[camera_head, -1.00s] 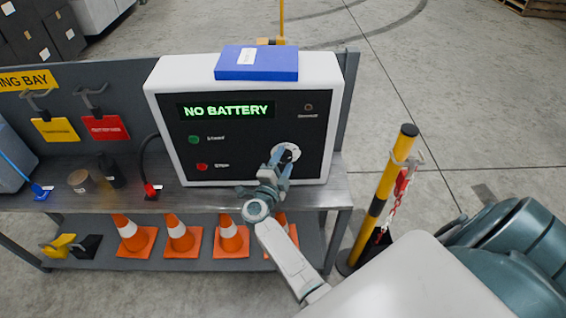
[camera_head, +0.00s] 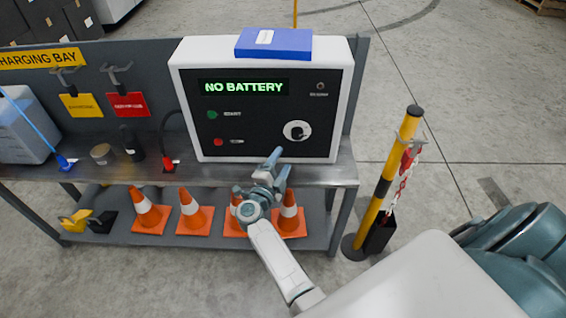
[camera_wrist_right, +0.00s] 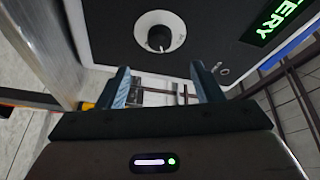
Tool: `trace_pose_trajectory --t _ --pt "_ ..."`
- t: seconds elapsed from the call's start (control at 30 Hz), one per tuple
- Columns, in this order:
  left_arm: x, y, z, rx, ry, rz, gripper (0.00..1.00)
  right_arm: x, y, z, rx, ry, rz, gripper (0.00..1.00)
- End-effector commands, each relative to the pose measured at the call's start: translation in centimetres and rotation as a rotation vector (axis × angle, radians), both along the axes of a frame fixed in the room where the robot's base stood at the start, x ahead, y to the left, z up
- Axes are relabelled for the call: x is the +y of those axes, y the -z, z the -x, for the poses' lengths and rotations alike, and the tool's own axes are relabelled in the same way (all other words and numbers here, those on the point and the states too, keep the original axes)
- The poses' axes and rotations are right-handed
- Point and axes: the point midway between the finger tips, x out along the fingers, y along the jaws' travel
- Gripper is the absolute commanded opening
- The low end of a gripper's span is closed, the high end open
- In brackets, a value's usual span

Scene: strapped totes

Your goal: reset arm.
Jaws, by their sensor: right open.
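My right gripper (camera_head: 278,168) is open and empty in the head view, in front of the bench edge and below the charger's knob. In the right wrist view its two fingers (camera_wrist_right: 160,88) stand apart with nothing between them. The charger box (camera_head: 183,72) stands on the bench with a lit "NO BATTERY" display (camera_head: 244,87). Its round knob (camera_head: 297,131) is clear of the fingers; it also shows ahead of them in the right wrist view (camera_wrist_right: 159,38). My left gripper is not in view.
The metal bench (camera_head: 100,174) has orange cones (camera_head: 195,212) on its lower shelf. A blue box (camera_head: 274,43) lies on the charger. A yellow-black post (camera_head: 384,187) with a chain stands right of the bench. Open floor (camera_head: 460,110) lies beyond.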

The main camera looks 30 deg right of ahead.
Motion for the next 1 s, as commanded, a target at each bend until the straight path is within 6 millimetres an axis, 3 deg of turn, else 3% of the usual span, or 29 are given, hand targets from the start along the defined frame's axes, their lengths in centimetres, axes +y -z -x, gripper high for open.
trace_pose_trajectory --t 0.2,0.4,0.47,0.53,0.67,0.77,0.87,1.0 --pt "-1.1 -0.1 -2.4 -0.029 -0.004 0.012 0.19 0.0 0.0 0.0 0.0 0.0 0.0 0.6" --pt "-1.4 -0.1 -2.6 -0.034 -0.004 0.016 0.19 0.0 0.2 0.0 0.005 -0.005 0.005 0.6" --pt "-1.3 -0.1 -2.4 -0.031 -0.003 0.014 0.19 0.1 0.9 0.0 0.025 -0.027 0.028 0.6" --pt "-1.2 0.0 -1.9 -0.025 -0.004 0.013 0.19 0.6 3.1 0.1 0.082 -0.092 0.089 0.6" --pt "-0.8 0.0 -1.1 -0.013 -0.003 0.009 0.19 2.5 10.5 1.2 0.283 -0.317 0.255 0.6" --pt "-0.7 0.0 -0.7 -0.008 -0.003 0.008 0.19 4.2 17.6 3.5 0.47 -0.512 0.358 0.6" --pt "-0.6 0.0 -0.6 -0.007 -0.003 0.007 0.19 5.4 24.3 7.1 0.653 -0.683 0.424 0.6" --pt "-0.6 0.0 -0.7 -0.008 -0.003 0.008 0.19 6.1 32.8 13.6 0.9 -0.894 0.474 0.6"
